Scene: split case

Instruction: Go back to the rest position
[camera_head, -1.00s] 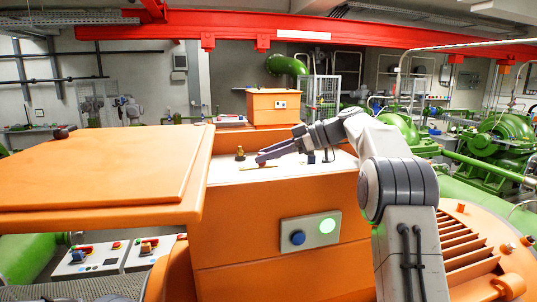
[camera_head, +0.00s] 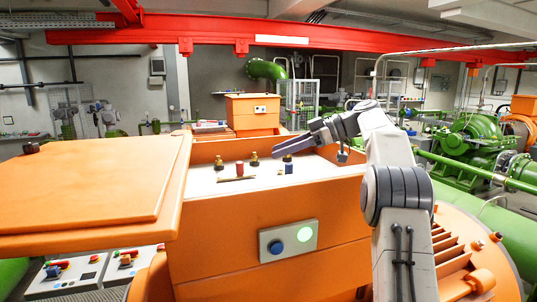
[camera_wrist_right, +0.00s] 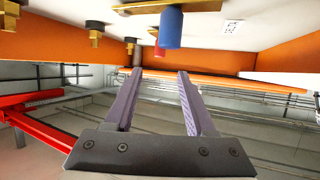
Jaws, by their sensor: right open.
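My right gripper (camera_head: 292,147) hangs above the white top panel (camera_head: 208,181) of the orange case (camera_head: 250,215). In the right wrist view its two fingers (camera_wrist_right: 160,76) are apart with nothing between them. A blue cylinder (camera_wrist_right: 171,26) and a red one (camera_wrist_right: 157,51) stand on the panel beyond the fingertips; the head view shows the red piece (camera_head: 239,168) and the dark blue piece (camera_head: 288,167) too. Brass fittings (camera_head: 254,160) stand near them. The gripper touches none of these. My left gripper is out of view.
The raised orange lid (camera_head: 90,185) fills the left side. A control plate (camera_head: 288,241) with a blue knob and a lit green button is on the case front. A red overhead beam (camera_head: 320,48) crosses the back. Green pumps (camera_head: 470,148) stand at the right.

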